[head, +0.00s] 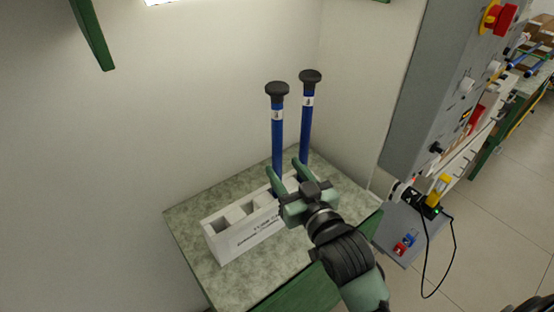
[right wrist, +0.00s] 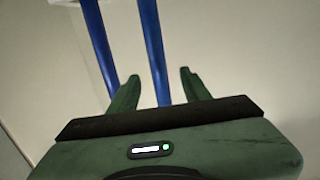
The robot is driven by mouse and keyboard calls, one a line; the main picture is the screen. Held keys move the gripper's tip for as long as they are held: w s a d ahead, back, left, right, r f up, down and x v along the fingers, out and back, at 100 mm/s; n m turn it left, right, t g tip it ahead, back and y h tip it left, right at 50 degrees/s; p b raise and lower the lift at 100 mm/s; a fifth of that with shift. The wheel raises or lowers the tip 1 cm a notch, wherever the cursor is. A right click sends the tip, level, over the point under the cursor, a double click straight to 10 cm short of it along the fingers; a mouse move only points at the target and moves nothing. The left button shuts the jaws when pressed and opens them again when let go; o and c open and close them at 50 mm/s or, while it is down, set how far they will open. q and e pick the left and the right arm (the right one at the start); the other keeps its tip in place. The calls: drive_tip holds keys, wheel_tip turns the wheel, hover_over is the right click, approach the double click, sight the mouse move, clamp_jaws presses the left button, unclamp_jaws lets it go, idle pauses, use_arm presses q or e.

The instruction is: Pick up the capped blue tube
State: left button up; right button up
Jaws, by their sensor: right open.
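Two blue tubes with black caps stand upright side by side, the left one (head: 277,140) and the right one (head: 305,130), each with a white label below its cap. Their lower ends go down into a white block rack (head: 240,232). My right gripper (head: 284,170) is open at the tubes' lower part, just above the rack. In the right wrist view, one blue tube (right wrist: 153,55) runs between the open fingers (right wrist: 158,88), and the other (right wrist: 97,40) passes outside the left finger. I cannot tell if a finger touches a tube. My left gripper is not in view.
The rack stands on a speckled grey-green table top (head: 195,215) with a green edge, against pale walls. Open square holes show at the rack's left end. A grey panel (head: 425,85) with a red knob stands at the right, with a cable below.

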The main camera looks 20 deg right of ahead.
sight(273, 145)
drive_tip(key=shift+w+a+r+t, duration=0.15)
drive_tip(key=shift+w+r+t, duration=0.15)
drive_tip(key=shift+w+r, duration=0.6)
drive_tip(key=w+p, duration=0.1)
drive_tip(key=w, duration=0.1)
drive_tip(key=w+p, duration=0.2)
drive_tip(key=w, duration=0.1)
drive_tip(key=shift+w+a, duration=0.2)
drive_tip(key=shift+w, duration=0.05)
drive_tip(key=shift+w+a+f, duration=0.1)
drive_tip(key=shift+w, duration=0.35)
clamp_jaws()
